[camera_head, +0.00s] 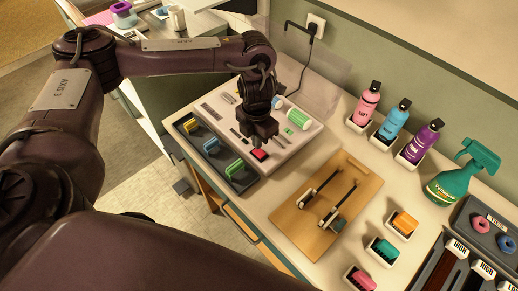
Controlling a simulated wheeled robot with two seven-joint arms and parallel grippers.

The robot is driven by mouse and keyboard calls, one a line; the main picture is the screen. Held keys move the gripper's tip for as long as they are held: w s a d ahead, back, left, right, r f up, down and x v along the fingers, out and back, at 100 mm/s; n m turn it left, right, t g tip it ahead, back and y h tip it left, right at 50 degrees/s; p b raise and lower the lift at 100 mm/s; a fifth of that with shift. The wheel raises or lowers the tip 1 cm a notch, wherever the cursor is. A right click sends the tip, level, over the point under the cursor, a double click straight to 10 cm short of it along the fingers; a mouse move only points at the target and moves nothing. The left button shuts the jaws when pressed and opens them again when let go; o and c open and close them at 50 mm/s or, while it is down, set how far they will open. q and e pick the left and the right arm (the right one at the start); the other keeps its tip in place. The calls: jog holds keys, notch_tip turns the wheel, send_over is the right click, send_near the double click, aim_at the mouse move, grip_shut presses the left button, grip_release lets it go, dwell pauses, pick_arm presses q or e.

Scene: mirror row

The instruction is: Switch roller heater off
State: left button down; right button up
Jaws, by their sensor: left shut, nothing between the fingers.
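The roller heater (291,139) is a pale flat unit on the counter, with a red switch (259,154) near its front edge. A green-and-white roller (298,119) sits on its right part. My left gripper (262,143) is shut and empty, pointing down just above the red switch. I cannot tell whether its tips touch the switch. My left arm and gripper hide part of the heater's middle and back. Whether the switch is on or off is not clear. My right gripper is not in view.
A dark tray (213,168) with yellow, blue and green clips lies left of the heater. A wooden board (290,217) with two dark tools lies in front right. Bottles, including a pink one (367,104), stand at right. A black cord runs to a wall socket (315,27).

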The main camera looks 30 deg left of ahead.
pick_arm(q)
jog(key=shift+r+p, duration=1.75)
jog(key=shift+r, duration=0.85)
jog(key=shift+f, duration=0.1)
jog(key=shift+s, duration=0.1)
